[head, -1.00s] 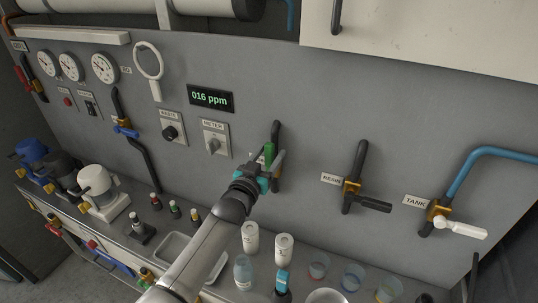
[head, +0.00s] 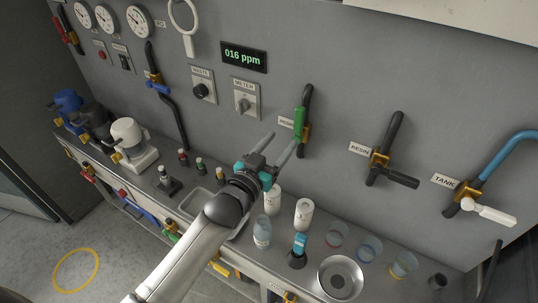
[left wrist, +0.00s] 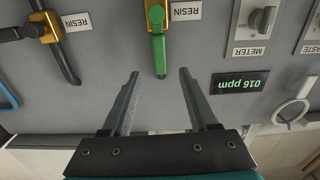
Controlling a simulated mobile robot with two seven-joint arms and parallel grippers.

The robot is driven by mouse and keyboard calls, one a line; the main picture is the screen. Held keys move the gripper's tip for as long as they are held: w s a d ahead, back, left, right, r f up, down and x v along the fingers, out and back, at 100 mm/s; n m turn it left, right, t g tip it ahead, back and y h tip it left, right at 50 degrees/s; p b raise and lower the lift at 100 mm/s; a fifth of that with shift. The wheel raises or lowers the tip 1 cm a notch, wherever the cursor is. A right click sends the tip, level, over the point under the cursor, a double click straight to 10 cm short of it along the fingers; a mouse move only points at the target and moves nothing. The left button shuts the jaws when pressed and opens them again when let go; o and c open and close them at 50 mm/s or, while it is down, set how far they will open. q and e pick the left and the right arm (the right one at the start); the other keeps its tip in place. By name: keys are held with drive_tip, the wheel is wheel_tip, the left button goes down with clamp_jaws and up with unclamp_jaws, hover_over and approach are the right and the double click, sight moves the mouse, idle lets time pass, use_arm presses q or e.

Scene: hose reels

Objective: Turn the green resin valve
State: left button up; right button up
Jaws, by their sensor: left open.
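The green resin valve handle (head: 299,122) is on the wall panel, upright along a dark pipe, beside a small label. In the left wrist view the green handle (left wrist: 159,55) points from its brass body toward my gripper, and the RESIN label (left wrist: 186,11) is beside it. My left gripper (head: 279,146) is open and empty, below and left of the handle in the head view. In the left wrist view its fingers (left wrist: 158,82) are spread, with the handle beyond the tips, apart from them. My right gripper is not in view.
A second RESIN valve with a black handle (head: 402,178) and a TANK valve with a white handle (head: 490,212) are to the right. Bottles, white canisters (head: 304,213) and cups stand on the bench below. A display (head: 244,56) reads 016 ppm.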

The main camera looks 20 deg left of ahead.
use_arm(q)
drive_tip(key=shift+s+a, duration=0.25)
drive_tip(key=shift+s, duration=0.85)
drive_tip(key=shift+s+a, duration=0.2)
drive_tip(key=shift+s, duration=0.9)
drive_tip(key=shift+f, duration=0.1)
drive_tip(key=s+f+g+y, duration=0.1)
drive_tip(key=s+f+g, duration=0.35)
drive_tip(key=s, duration=0.35)
drive_tip(key=s+f+g+y, duration=0.1)
drive_tip(key=s+f+g, duration=0.2)
drive_tip(key=s+g, duration=0.35)
drive_tip(key=s+f+g+y, duration=0.1)
drive_tip(key=s+f+g, duration=0.2)
drive_tip(key=s, duration=0.6)
drive_tip(key=s+f+g+b, duration=0.2)
drive_tip(key=f+b, duration=0.8)
drive_tip(key=f, duration=2.2)
drive_tip(key=s+a+f+b, duration=0.1)
drive_tip(key=s+f+b, duration=0.3)
drive_tip(key=s+f, duration=0.4)
drive_tip(key=s+a+f+b, duration=0.2)
drive_tip(key=s+f+b, duration=0.2)
drive_tip(key=s+f, duration=0.4)
wheel_tip(320, 180, down, 6)
drive_tip(key=shift+s+a+f+g, duration=0.15)
drive_tip(key=shift+g, duration=0.15)
